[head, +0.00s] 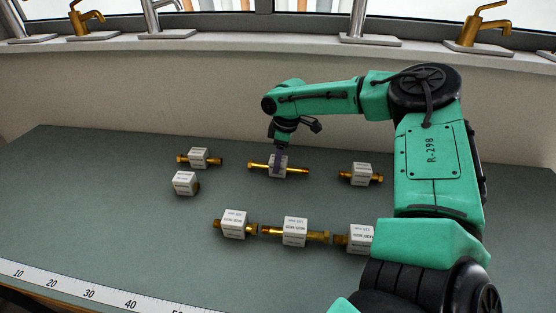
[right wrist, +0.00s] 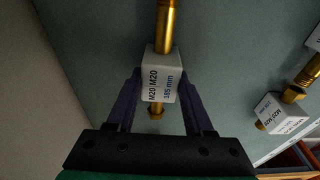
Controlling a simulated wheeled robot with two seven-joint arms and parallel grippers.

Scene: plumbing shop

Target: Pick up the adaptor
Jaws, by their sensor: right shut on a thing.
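My right gripper (head: 278,162) reaches down at the back middle of the table. It is shut on the white block of a long brass adaptor (head: 295,172). In the right wrist view the dark fingers of the gripper (right wrist: 160,82) lie on both sides of that block, and the adaptor's brass rod (right wrist: 166,28) runs out from both ends. The block's label (right wrist: 161,87) reads M20 M20 and 185 mm. I cannot tell whether the adaptor touches the table or is slightly above it. My left gripper is not in view.
Other brass adaptors with white blocks lie around: back left (head: 198,158), left (head: 184,183), right (head: 362,174), and a front row (head: 295,232) partly behind my right arm. A ruler strip (head: 75,291) runs along the front left edge. Taps (head: 370,38) stand on the rear ledge.

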